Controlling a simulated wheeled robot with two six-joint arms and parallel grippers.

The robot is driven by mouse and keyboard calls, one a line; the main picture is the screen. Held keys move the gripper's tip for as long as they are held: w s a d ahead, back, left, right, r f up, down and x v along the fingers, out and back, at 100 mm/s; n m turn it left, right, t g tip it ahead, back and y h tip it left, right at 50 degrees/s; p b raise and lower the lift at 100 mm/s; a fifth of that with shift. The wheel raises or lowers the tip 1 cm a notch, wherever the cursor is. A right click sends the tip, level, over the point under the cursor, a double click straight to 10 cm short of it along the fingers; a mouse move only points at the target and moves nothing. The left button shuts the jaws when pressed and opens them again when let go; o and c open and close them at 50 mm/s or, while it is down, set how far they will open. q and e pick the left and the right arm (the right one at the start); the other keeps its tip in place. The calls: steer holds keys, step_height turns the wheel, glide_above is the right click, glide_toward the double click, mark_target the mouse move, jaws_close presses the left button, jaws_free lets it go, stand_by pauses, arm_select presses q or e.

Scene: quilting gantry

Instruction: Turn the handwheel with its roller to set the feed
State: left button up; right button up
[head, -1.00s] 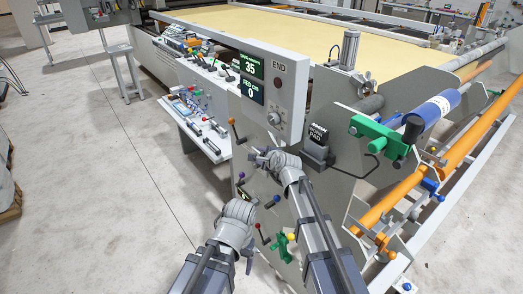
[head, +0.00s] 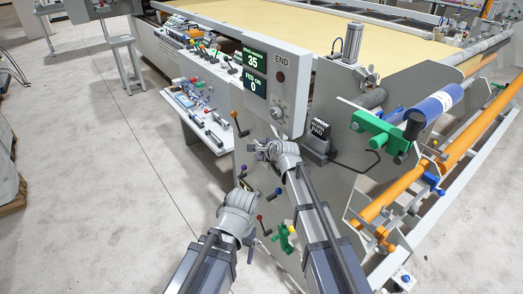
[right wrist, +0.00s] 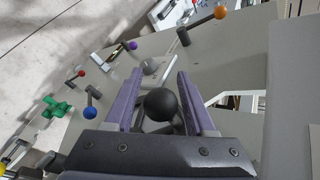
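A black ball knob (right wrist: 160,104) on a grey stem sits between the two purple fingers of my right gripper (right wrist: 160,71) in the right wrist view. The fingers are apart, with gaps beside the ball. In the head view my right gripper (head: 264,149) is at the grey end plate (head: 335,190), below the display box. My left gripper (head: 243,188) is lower and to the left; its fingers are hidden by its wrist. A full handwheel rim is not clearly visible. A blue roller (head: 438,103) sits at a green bracket (head: 378,128) on the right.
The display box (head: 281,95) reads 35 above and 0 below. Levers with orange (right wrist: 220,12), purple (right wrist: 132,45), red (right wrist: 81,73) and blue (right wrist: 88,112) knobs stand around the right gripper. A green part (head: 285,238) is low on the plate. Open floor (head: 90,180) lies left.

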steer(key=shift+o, duration=0.9)
steer(key=shift+s+r, duration=0.1)
steer(key=p+v, duration=0.4)
steer(key=v, duration=0.3)
steer(key=shift+s+d+r, duration=0.15)
steer(key=shift+s, duration=0.1)
